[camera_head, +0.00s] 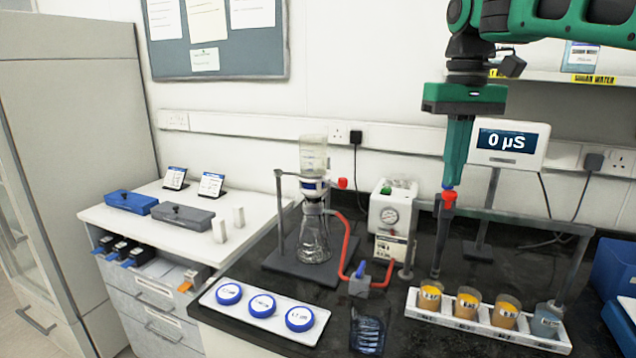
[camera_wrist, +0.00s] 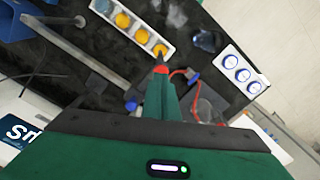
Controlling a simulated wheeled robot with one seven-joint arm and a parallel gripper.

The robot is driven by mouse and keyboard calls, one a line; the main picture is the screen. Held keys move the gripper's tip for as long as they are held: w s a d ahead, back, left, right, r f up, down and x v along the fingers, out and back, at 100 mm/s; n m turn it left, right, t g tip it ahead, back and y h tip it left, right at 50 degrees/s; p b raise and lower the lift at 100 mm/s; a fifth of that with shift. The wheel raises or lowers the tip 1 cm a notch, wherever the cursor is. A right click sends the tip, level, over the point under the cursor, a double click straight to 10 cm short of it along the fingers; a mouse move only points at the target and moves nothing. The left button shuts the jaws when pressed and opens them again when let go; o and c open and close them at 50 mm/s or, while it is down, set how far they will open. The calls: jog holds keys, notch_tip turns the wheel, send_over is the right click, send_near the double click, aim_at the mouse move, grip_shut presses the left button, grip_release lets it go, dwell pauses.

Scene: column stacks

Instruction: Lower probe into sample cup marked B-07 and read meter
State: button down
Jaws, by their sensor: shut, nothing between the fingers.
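A tray (camera_head: 487,331) holds a row of cups: three with orange-yellow contents, the left cup (camera_head: 430,296), second cup (camera_head: 467,303) and third cup (camera_head: 505,312), and a blue-grey cup (camera_head: 547,320) at the right. Their labels are too small to read. The meter (camera_head: 508,142) shows 0 µS. A dark upright probe (camera_head: 437,240) hangs from a stand arm (camera_head: 520,219), its lower end at the left cup; I cannot tell whether it is inside. My green gripper (camera_head: 449,192) is shut and empty, pointing down at the probe's top. It also shows in the wrist view (camera_wrist: 161,72).
Left of the tray are a clear beaker (camera_head: 368,330) and a white tray with three blue-lidded dishes (camera_head: 263,315). A flask stand (camera_head: 283,230) with red tubing and a gauge box (camera_head: 391,214) stand behind. Blue bins (camera_head: 614,275) are at the right.

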aim_at(449, 191)
jog(key=shift+f, duration=0.1)
jog(key=shift+f, duration=3.1)
jog(key=shift+r, duration=3.55)
jog(key=s+d+f+m, duration=0.2)
jog(key=s+d+f, duration=0.3)
jog(key=s+f, duration=0.3)
jog(key=s+d+f+m, duration=0.3)
jog(key=s+d+f, duration=0.3)
jog(key=s+f, duration=0.3)
jog(key=s+d+f+m, duration=0.3)
jog(key=s+d+f, duration=0.2)
jog(key=s+f, duration=0.4)
jog(key=shift+s+d+f, duration=0.15)
jog(key=shift+s+d, duration=0.15)
jog(key=shift+d, duration=0.1)
